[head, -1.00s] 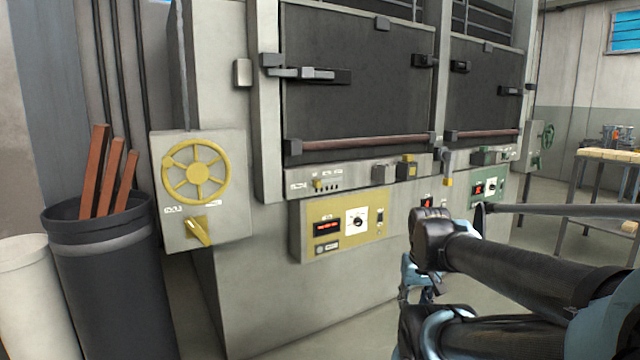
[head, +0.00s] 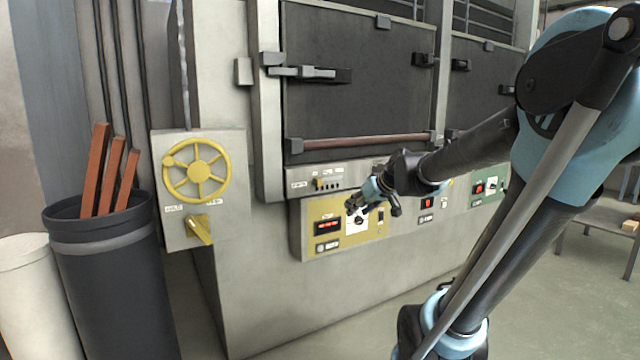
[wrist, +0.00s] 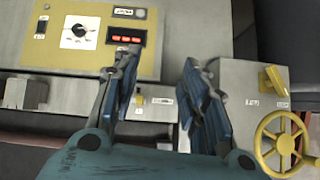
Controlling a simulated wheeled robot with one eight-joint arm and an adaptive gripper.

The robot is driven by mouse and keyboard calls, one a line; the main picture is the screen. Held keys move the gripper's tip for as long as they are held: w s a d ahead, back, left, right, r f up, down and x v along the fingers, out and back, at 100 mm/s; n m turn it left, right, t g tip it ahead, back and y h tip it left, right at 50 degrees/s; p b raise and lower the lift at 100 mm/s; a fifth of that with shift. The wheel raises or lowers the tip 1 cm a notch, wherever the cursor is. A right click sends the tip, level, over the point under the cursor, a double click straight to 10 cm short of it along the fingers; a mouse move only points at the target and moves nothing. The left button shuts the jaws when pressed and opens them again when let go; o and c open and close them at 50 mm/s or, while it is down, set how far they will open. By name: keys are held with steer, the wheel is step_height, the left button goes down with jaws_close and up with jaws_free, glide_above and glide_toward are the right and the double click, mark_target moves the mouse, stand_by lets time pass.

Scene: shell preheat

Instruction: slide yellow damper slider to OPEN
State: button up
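The yellow damper slider (head: 318,184) is a small yellow knob at the left of a slotted strip (head: 350,173) below the left furnace door. Small labels sit beside it, too small to read. In the wrist view, turned upside down, the slider (wrist: 139,100) shows small between my fingers, partly hidden by the left one. My gripper (head: 352,206) is in front of the yellow control panel, below and right of the slider, apart from it. In the wrist view its two blue-padded fingers (wrist: 157,75) are spread wide with nothing between them.
The yellow panel (head: 322,246) has a red display and a dial, partly covered by my gripper. A yellow handwheel (head: 196,171) and yellow lever (head: 199,230) are on a box to the left. A dark bin (head: 110,280) with brown bars stands left. A door rail (head: 360,142) runs above the strip.

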mark_target(320, 180)
steer(key=w+a+r+t+y, duration=0.1)
steer(key=w+a+r, duration=0.15)
steer(key=w, duration=0.25)
steer(key=w+a+r+n+t, duration=0.1)
steer(key=w+r, duration=0.2)
steer(key=w, duration=0.1)
steer(key=w+a+r+t+y, duration=0.1)
steer(key=w+a+r, duration=0.15)
steer(key=w, duration=0.25)
steer(key=x, duration=1.6)
steer(key=shift+w+d+f, duration=0.15)
steer(key=shift+w+f, duration=0.05)
steer(key=shift+w, duration=0.3)
jaws_close()
